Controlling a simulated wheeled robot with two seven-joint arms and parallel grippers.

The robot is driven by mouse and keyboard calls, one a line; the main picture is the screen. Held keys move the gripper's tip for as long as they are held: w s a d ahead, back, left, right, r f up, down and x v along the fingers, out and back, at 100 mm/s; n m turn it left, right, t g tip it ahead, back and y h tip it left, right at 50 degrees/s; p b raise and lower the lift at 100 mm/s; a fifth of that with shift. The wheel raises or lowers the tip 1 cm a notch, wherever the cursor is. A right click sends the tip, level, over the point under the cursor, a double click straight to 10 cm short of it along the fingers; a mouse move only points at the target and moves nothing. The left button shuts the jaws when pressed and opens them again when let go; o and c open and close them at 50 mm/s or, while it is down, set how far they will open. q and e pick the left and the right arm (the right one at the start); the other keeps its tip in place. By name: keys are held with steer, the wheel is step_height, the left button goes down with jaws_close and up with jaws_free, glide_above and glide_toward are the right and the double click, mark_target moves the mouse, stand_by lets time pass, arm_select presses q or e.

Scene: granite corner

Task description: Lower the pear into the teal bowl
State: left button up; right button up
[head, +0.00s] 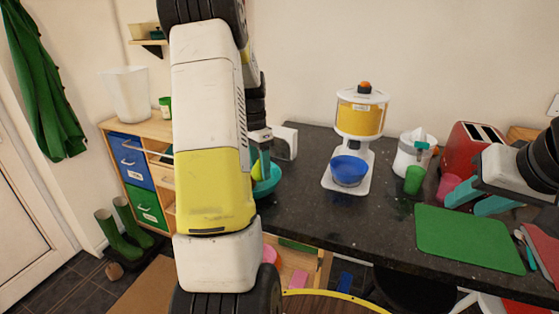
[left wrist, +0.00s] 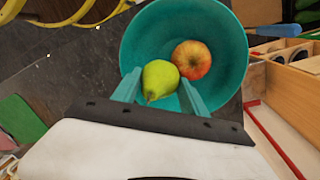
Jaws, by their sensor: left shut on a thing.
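The teal bowl (head: 270,186) stands on the dark counter, partly hidden behind my left arm in the head view. In the left wrist view the bowl (left wrist: 133,50) holds a red-yellow apple (left wrist: 191,59). The green pear (left wrist: 160,78) is between the two teal fingers of my left gripper (left wrist: 158,92), which is shut on it. The pear (head: 256,170) shows in the head view over the bowl's left part. I cannot tell whether it touches the bowl. My right gripper (head: 470,200) is open and empty, near the green cutting board.
On the counter are a dispenser (head: 361,115) with a blue bowl (head: 349,170), a green cup (head: 414,180), a pink cup (head: 448,186), a red toaster (head: 470,148) and a green cutting board (head: 470,240). A wooden drawer unit (head: 160,160) stands left. The counter's middle is clear.

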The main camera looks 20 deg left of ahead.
arm_select(q)
steer(key=o, duration=1.5)
steer(key=shift+s+f, duration=0.1)
steer(key=r, duration=0.7)
steer(key=shift+w+a+r, duration=0.35)
steer(key=shift+w+r, duration=0.05)
steer(key=shift+d+r, duration=0.1)
steer(key=shift+r, duration=0.15)
steer(key=s+d+r+n+t, duration=0.45)
steer(key=s+d+r, duration=0.55)
steer(key=s+d, duration=0.4)
steer(key=s+d+f+n+t+h, duration=0.1)
steer(key=s+d+t, duration=0.1)
steer(key=s+d, duration=0.3)
steer(key=shift+s+d+f+n, duration=0.15)
steer(key=shift+s+d+n, duration=0.2)
steer(key=shift+s, duration=0.75)
